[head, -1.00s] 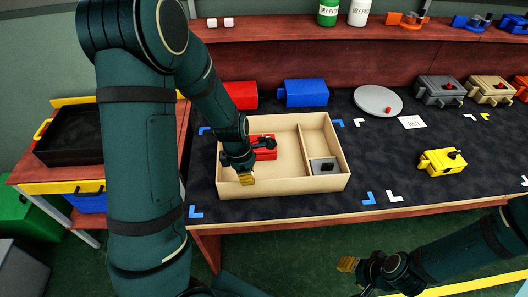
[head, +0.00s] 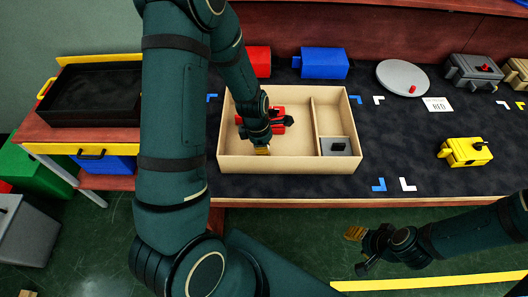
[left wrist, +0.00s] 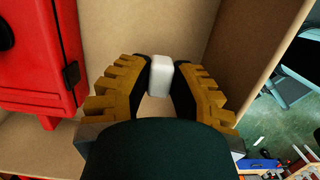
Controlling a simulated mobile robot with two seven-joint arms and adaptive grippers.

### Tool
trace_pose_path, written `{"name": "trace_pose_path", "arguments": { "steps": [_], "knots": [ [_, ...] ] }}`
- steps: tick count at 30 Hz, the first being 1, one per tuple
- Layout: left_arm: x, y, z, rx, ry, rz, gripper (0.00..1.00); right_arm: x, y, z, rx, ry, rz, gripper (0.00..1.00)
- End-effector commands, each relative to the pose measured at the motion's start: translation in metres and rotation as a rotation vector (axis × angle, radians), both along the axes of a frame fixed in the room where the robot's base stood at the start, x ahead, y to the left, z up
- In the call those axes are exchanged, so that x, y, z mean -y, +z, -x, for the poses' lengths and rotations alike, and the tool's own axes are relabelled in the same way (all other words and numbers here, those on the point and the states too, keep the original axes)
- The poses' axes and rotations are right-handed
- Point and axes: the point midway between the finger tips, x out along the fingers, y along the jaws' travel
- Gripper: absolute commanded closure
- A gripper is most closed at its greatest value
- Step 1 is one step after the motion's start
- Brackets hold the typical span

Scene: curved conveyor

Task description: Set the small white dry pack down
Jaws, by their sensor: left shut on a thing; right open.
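The small white dry pack (left wrist: 160,76) is between the fingers of my left gripper (left wrist: 160,90) in the left wrist view. The gripper is shut on it, inside or just over the large left compartment of the tan divided tray (head: 235,162). In the head view my left gripper (head: 262,150) is near the tray's front wall, in front of a red case (head: 277,113); the pack cannot be made out there. How far the pack is from the tray floor is hard to tell. My right gripper (head: 358,250) is open and empty, in front of the table.
A grey-and-black item (head: 335,147) sits in the tray's front right compartment. The red case also shows close by in the left wrist view (left wrist: 40,60). A blue case (head: 323,63), a grey disc (head: 402,78) and a yellow case (head: 465,152) stand on the dark mat. The mat right of the tray is mostly clear.

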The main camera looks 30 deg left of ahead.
Motion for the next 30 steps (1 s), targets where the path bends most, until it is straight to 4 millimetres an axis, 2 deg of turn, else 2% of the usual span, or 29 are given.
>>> {"name": "trace_pose_path", "arguments": {
  "steps": [1,5,17,18,19,20,30],
  "knots": [
    [0.000,-0.010,0.001,-0.003,0.001,0.001,0.97,0.000,-0.004,-0.001,0.002,-0.001,0.000,0.53],
    [0.000,-0.026,0.001,-0.002,0.000,0.000,0.97,0.000,-0.009,-0.002,0.004,-0.001,0.000,0.53],
    [0.000,-0.030,0.000,0.000,-0.001,0.000,0.97,0.000,-0.011,-0.002,0.005,-0.001,0.001,0.53],
    [0.000,-0.030,0.000,0.000,-0.001,0.000,0.66,0.000,-0.011,-0.002,0.006,-0.001,0.001,0.53],
    [0.000,-0.030,0.000,0.000,-0.001,0.000,0.56,0.000,-0.010,-0.002,0.006,-0.001,0.001,0.53],
    [0.000,-0.029,0.000,0.000,-0.001,0.000,0.52,0.000,-0.010,-0.002,0.006,-0.001,0.001,0.53],
    [0.000,-0.027,0.000,0.000,-0.001,0.000,0.52,0.000,-0.008,-0.002,0.005,-0.001,0.001,0.53]
  ]
}}
